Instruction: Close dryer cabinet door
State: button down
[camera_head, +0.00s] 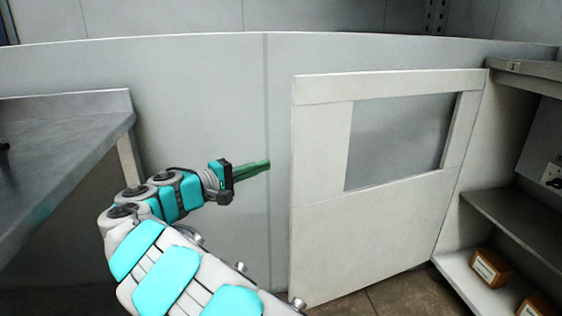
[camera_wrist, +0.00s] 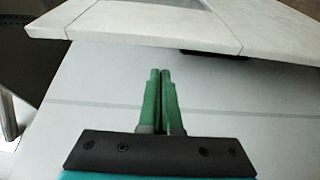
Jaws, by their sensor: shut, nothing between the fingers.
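The dryer cabinet door (camera_head: 325,240) is a pale panel with a grey window (camera_head: 400,138), standing swung open from the cabinet at the right in the head view. Its hinge side appears to be at the right, by the shelves. My gripper (camera_head: 268,163) is shut and empty, just left of the door's free edge and apart from it. In the wrist view the green fingers of my gripper (camera_wrist: 160,75) lie together, pointing toward the door (camera_wrist: 190,28), which crosses the top of the picture.
A metal counter (camera_head: 60,125) stands at the left. At the right is the open cabinet with a grey shelf (camera_head: 520,225) and small brown boxes (camera_head: 491,267) on its lower level. A plain pale wall (camera_head: 200,110) runs behind. Tiled floor (camera_head: 385,298) shows below the door.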

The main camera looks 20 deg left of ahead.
jog(key=w+d, duration=0.2)
jog(key=w, duration=0.7)
jog(key=shift+t+y, duration=0.3)
jog(key=shift+s+d+f+b, duration=0.1)
jog(key=shift+s+d+b, duration=0.2)
jog(key=shift+s+d, duration=0.5)
jog(key=shift+s+d+f+b, duration=0.1)
jog(key=shift+s+d+b, duration=0.25)
jog(key=shift+s, duration=0.65)
jog(key=shift+d, duration=0.15)
